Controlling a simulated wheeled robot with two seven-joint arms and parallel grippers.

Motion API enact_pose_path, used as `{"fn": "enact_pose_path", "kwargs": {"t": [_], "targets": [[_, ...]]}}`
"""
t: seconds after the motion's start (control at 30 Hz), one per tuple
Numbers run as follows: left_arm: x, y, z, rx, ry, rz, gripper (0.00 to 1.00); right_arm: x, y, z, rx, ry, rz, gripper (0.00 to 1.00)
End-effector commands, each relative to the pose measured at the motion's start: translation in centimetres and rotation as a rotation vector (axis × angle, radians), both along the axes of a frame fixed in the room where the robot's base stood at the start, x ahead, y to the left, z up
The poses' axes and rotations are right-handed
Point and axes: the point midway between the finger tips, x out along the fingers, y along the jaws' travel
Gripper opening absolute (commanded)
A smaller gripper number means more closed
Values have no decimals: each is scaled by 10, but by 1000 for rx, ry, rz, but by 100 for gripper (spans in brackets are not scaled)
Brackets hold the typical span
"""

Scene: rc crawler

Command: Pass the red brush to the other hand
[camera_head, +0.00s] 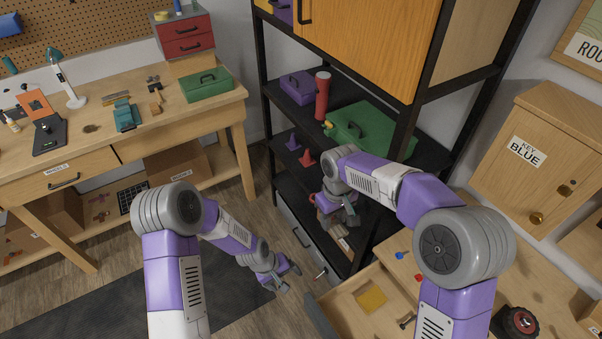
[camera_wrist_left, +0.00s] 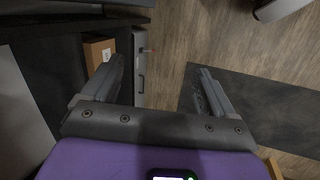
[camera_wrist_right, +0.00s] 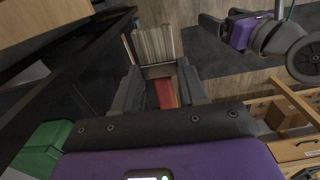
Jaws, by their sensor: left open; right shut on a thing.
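The red brush (camera_wrist_right: 165,95) shows in the right wrist view between the fingers of my right gripper (camera_wrist_right: 161,84). Its red part is in the jaws and its pale, ribbed bristle block (camera_wrist_right: 154,44) points away beyond the fingertips. In the head view my right gripper (camera_head: 338,212) is in front of the black shelf, and the brush there is mostly hidden. My left gripper (camera_head: 283,277) is open and empty, lower and to the left of the right one, over the floor. In the left wrist view its spread fingers (camera_wrist_left: 162,80) have nothing between them.
The black shelf (camera_head: 433,154) holds a green toolbox (camera_head: 375,130), a red cylinder (camera_head: 322,97) and small cones. An open wooden drawer (camera_head: 350,285) is at lower right. A workbench (camera_head: 190,125) stands left. Floor between is free.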

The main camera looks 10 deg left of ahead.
Motion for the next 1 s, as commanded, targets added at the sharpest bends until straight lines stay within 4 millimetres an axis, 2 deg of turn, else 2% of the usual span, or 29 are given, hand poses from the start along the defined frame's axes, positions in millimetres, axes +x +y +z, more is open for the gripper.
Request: {"fn": "enact_pose_path", "kwargs": {"t": [0.03,0.2,0.27,0.4,0.53,0.7,0.83,0.9,1.0], "targets": [[23,-1,15,-5,13,61,87,0,0,0,0,0,-1,12],[81,-4,71,-30,111,292,87,0,0,0,1,-1,-1,12],[98,-6,96,-40,145,372,87,0,0,0,1,-1,-1,12],[130,-12,161,-65,227,559,87,0,0,0,1,-1,-1,12],[146,-16,226,-84,304,721,87,0,0,0,1,-1,-1,12],[149,-20,296,-98,387,884,87,0,0,0,1,-1,-1,12],[146,-21,328,-102,427,960,87,0,0,0,1,-1,-1,12],[145,-21,336,-101,441,983,87,0,0,0,1,-1,-1,12],[144,-22,338,-101,450,997,87,0,0,0,1,-1,-1,12]]}}
